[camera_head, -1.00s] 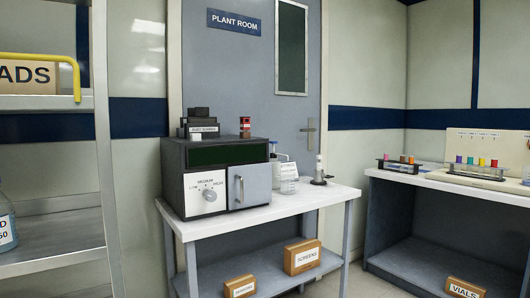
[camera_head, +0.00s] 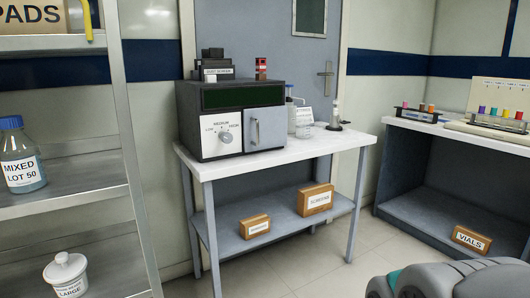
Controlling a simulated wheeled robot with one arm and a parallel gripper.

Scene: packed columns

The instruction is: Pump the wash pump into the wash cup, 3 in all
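A pump bottle (camera_head: 291,112) with a blue-grey head stands on the white table (camera_head: 270,158), partly hidden by the oven-like box. A white bottle or jar with a label (camera_head: 304,120) stands beside it, and a small clear cup (camera_head: 305,131) seems to stand in front; its label is too small to read. I cannot tell for sure which is the wash pump or the wash cup. A grey rounded part at the lower right is my own arm. My gripper's fingers are not in view.
A grey box with a dial (camera_head: 229,118) fills the table's left part. A dark stand (camera_head: 335,118) is at the table's right. A metal shelf (camera_head: 72,205) is at left, a vial bench (camera_head: 450,135) at right. Floor (camera_head: 370,262) in front of the table is clear.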

